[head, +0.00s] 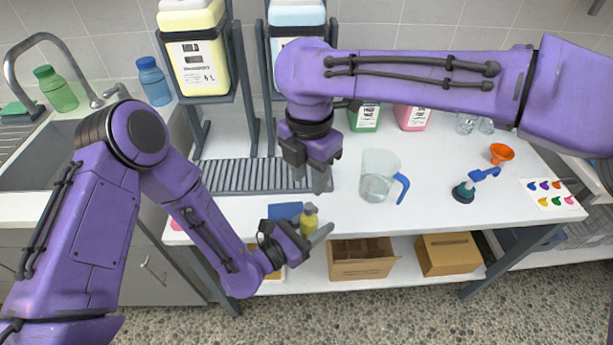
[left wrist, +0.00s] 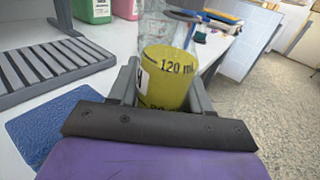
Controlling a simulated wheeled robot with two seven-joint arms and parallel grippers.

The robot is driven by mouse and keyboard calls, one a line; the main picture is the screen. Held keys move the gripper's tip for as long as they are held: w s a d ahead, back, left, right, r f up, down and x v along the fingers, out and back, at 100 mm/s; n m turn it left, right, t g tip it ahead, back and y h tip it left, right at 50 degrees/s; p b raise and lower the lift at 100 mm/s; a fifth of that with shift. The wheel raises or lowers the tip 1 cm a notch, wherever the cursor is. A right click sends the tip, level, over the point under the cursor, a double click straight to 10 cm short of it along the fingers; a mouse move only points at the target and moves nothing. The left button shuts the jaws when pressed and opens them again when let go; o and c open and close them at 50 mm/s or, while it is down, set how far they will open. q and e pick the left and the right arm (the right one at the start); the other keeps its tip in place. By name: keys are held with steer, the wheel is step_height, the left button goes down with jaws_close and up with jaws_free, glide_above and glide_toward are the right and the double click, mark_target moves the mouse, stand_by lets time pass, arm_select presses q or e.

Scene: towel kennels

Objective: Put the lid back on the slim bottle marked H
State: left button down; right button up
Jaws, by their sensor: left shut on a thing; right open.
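My left gripper (head: 318,238) is shut on a small slim bottle (head: 309,219) with yellow contents, at the front edge of the table. In the left wrist view the bottle (left wrist: 168,78) sits between the fingers; it reads "120 mL", and a white label with a partly hidden dark letter shows at its left side. I cannot tell whether that letter is H. I cannot make out a lid on the bottle, nor a loose lid elsewhere. My right gripper (head: 308,180) is open and empty, pointing down above the table, behind and above the bottle.
A blue mat (head: 285,211) lies left of the bottle, before a grey slatted rack (head: 240,175). A clear jug (head: 378,178) with a blue handle stands to the right.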

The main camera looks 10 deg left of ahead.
mark_target(309, 205)
step_height(309, 205, down, 8)
steer(key=shift+f, duration=0.1)
stand_by(0.4)
